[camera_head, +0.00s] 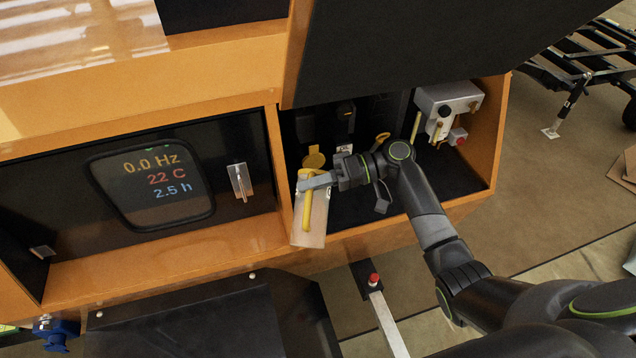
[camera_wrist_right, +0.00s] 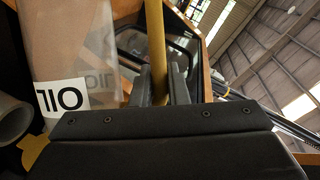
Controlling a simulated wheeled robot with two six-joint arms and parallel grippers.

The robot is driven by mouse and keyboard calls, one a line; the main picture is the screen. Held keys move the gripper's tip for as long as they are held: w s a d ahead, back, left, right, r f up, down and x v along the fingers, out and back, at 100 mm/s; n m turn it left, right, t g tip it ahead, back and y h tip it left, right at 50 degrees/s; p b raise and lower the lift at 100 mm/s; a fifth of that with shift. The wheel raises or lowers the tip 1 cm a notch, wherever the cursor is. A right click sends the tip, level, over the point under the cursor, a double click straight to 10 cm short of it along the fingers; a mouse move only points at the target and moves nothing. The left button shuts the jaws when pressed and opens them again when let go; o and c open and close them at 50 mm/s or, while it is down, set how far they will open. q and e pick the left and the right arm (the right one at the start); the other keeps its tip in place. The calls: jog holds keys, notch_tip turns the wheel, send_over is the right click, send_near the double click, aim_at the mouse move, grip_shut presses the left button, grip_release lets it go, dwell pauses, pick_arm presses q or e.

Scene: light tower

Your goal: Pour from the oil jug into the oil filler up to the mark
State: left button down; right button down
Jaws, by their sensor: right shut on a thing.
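The oil jug (camera_head: 313,222) is a pale, see-through container with a yellow handle, at the front of the open engine bay. My right gripper (camera_head: 313,182) is shut on the handle. In the right wrist view the yellow handle (camera_wrist_right: 157,45) stands between the fingers, and the jug (camera_wrist_right: 65,45) with its "OIL" label (camera_wrist_right: 62,98) is at the left. A yellow round cap (camera_head: 314,158) shows just behind the jug; I cannot tell if it belongs to the oil filler. The filler opening, the mark and any oil stream cannot be made out. My left gripper is out of view.
The orange cabinet's raised dark lid (camera_head: 405,50) hangs above the bay. A yellow ring handle (camera_head: 382,138) and a grey box (camera_head: 447,103) are further right inside. A display panel (camera_head: 152,178) is at the left.

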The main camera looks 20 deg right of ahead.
jog(key=shift+w+d+r, duration=0.1)
jog(key=shift+w, duration=0.2)
dwell(0.7)
jog(key=shift+w+d+r+m+y, duration=0.2)
jog(key=shift+w+r+m+y, duration=0.1)
jog(key=shift+w+r+m, duration=0.25)
dwell(3.5)
